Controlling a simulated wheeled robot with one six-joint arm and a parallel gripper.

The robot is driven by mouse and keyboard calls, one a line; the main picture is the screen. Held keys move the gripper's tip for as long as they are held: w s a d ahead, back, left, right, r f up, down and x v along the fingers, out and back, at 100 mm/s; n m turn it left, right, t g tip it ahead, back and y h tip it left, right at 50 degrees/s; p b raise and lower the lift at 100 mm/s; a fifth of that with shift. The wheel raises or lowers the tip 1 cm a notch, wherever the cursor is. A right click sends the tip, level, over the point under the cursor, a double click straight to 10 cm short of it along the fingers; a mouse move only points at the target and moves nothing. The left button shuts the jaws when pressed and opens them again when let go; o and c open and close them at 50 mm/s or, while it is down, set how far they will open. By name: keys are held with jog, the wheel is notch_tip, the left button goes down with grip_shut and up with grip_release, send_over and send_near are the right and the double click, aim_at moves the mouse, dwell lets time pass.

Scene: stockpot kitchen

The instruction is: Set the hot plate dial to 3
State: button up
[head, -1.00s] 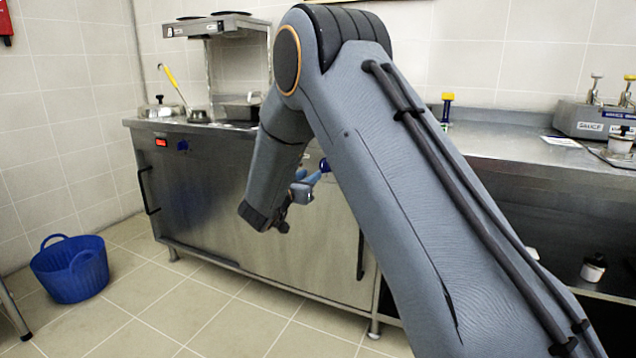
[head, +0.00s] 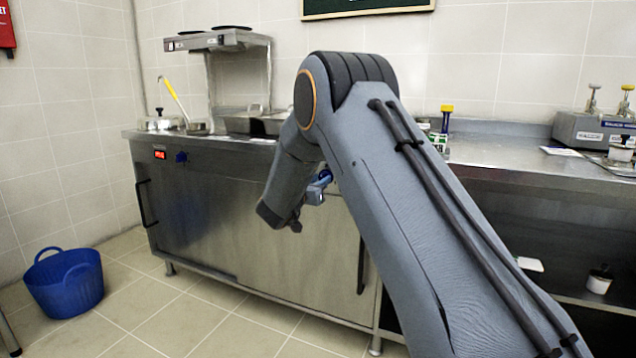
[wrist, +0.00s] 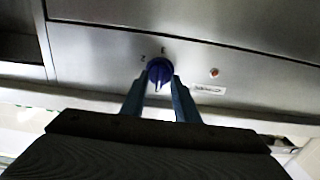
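The blue dial (wrist: 159,70) is on a steel front panel in the wrist view. A pale pointer line on it points down in the picture. Marks that look like a 2 and a 3 stand by its upper edge; the wrist picture may be upside down. My gripper (wrist: 160,82) has its two blue-grey fingers apart, one on each side of the dial. I cannot tell whether they touch it. In the head view my gripper (head: 318,187) is at the cabinet front, mostly behind my arm, and the dial is hardly visible there.
A small lamp (wrist: 214,72) and a label (wrist: 209,90) sit beside the dial. The steel cabinet (head: 210,215) has another blue knob (head: 182,157) and a red display (head: 160,155). A blue tub (head: 64,284) stands on open floor at left.

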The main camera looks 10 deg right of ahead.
grip_shut()
jog(key=m+b, duration=0.6)
jog(key=m, duration=0.6)
jog(key=m+b, duration=0.5)
jog(key=m, duration=0.7)
jog(key=m+b, duration=0.6)
jog(key=m, duration=0.5)
jog(key=shift+a+f+m+b, duration=0.1)
jog(key=shift+f+m+b, duration=0.2)
jog(key=shift+f+m, duration=0.1)
